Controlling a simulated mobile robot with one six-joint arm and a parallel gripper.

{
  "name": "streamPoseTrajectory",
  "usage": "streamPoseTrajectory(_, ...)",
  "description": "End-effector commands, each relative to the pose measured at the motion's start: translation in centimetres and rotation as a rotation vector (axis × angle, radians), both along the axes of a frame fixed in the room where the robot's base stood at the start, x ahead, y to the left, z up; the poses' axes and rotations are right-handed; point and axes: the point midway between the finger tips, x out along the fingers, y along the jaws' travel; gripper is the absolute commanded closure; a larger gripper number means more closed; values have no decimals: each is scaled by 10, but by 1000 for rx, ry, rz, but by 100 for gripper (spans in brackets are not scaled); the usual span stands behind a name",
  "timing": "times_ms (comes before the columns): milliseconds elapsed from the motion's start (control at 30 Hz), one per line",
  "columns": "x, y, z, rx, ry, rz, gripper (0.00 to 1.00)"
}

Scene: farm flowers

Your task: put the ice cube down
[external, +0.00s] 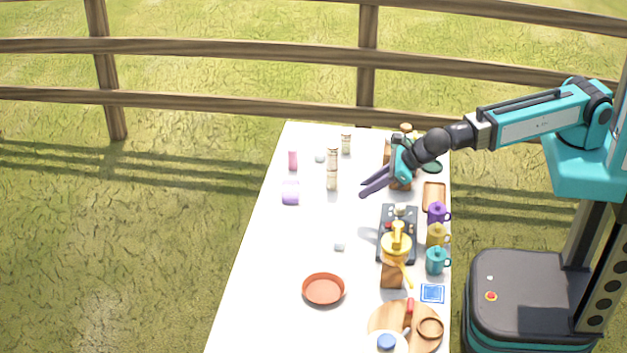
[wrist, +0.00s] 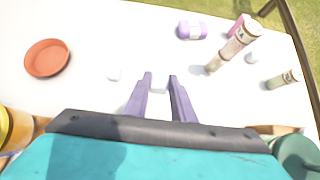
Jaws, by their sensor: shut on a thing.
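My gripper (external: 366,189) reaches out above the white table, its purple fingers pointing left and down in the external view. In the wrist view my gripper (wrist: 160,78) is shut on a small pale piece, the ice cube (wrist: 159,87), between the fingers. The cube is very faint against the white table top and I cannot make it out in the external view. The white table (external: 262,262) lies below and beyond the fingers.
A small grey-white cube (external: 339,246) lies near an orange-brown dish (external: 323,289). Tall jars (external: 332,170), a purple roll (external: 291,192) and a pink cylinder (external: 293,159) stand farther back. Mugs (external: 436,235) and a black stove (external: 383,235) crowd the right side. The table's left middle is clear.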

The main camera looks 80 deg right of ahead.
Motion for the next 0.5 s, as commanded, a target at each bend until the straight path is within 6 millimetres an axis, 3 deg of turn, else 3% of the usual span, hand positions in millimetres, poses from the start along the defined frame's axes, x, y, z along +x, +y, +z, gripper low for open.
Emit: streamPoseTrajectory(500, -5, -6, -5, -1, 1, -66, 100)
